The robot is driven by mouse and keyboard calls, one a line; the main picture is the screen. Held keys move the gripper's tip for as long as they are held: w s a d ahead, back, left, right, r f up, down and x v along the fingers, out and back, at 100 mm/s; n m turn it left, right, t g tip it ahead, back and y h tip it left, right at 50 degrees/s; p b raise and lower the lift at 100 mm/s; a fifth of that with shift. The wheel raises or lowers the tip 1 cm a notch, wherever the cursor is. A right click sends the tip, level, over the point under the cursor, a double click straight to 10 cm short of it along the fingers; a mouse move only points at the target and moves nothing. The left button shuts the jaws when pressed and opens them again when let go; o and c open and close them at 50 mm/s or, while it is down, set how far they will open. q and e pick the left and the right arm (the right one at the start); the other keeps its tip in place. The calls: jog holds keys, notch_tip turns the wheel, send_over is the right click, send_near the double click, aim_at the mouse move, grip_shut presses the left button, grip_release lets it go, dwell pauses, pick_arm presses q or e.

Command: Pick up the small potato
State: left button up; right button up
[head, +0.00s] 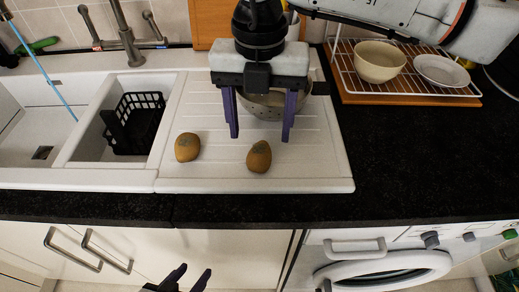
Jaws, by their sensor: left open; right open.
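Two brown potatoes lie apart on the white draining board: a left potato (187,147) and a right potato (259,157). They look close in size, so I cannot clearly tell which is the small one. My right gripper (260,138) points down over the board, open, with purple fingers apart and nothing between them. Its fingertips show just behind the right potato; their height above the board is hard to judge. My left gripper (192,276) is open and empty, low in front of the cupboards, mostly cut off by the bottom edge.
A colander (266,104) stands on the board behind my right gripper, partly hidden. A black basket (137,122) sits in the small basin. A rack (420,87) with a bowl (380,61) and a dish (441,70) is at right.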

aim_at(259, 150)
jog(key=shift+f, duration=0.6)
jog(key=f, duration=0.1)
jog(key=f+p, duration=0.1)
jog(key=f, duration=0.3)
jog(key=shift+s+f+p, duration=0.1)
jog(key=shift+s+p, duration=0.15)
jog(key=shift+p, duration=0.05)
jog(key=shift+f, duration=0.2)
jog(key=shift+c, duration=1.1)
jog(key=shift+r, duration=0.1)
jog(key=c, duration=1)
